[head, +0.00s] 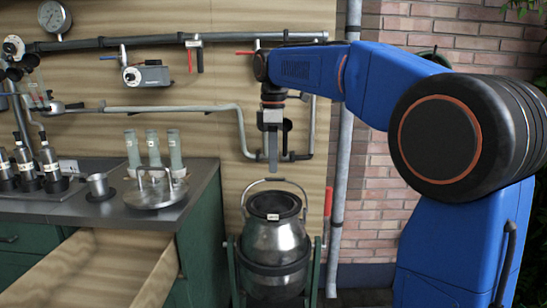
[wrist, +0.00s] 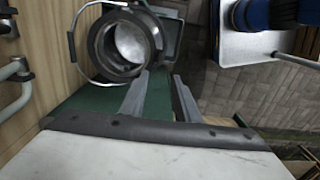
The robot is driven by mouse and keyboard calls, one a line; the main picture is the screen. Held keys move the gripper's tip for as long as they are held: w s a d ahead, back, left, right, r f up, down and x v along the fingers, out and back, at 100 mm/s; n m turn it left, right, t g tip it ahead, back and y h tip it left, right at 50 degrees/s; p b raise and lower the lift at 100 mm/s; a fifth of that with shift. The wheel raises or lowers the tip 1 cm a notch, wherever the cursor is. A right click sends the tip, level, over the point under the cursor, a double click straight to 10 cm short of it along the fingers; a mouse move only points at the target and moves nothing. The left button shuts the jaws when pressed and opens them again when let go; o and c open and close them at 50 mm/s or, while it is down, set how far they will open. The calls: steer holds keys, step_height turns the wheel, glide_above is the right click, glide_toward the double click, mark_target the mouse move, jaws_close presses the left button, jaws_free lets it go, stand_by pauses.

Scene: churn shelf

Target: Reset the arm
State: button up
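My blue arm reaches from the right side of the head view, and its end hangs down at the centre. My gripper (head: 271,168) points downward above the metal churn (head: 275,245) without touching it. In the wrist view my gripper (wrist: 161,77) shows two grey fingers apart with nothing between them. The churn (wrist: 125,45) has its mouth uncovered and its wire handle out to the side there. In the head view the handle stands up over the mouth, close below my fingertips.
A round metal lid (head: 156,192) with a handle lies on the counter (head: 205,188) at left, near a small metal cup (head: 98,186) and several bottles. Pipes (head: 180,108) and valves line the wall behind. An open wooden drawer (head: 95,270) juts out at lower left.

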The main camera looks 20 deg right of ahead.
steer(key=shift+r, duration=0.4)
steer(key=shift+s, duration=0.1)
steer(key=s+d+f+m+t, duration=0.15)
steer(key=s+f+m, duration=0.25)
steer(key=s, duration=0.5)
steer(key=s+d+f+m+t, duration=0.1)
steer(key=s+d+f+m, duration=0.25)
steer(key=s, duration=0.55)
steer(key=s+d+f+m+t, duration=0.2)
steer(key=s+f+m, duration=0.5)
steer(key=s+f, duration=0.7)
step_height(320, 180, down, 2)
steer(key=shift+s+f, duration=0.15)
steer(key=shift+s, duration=0.1)
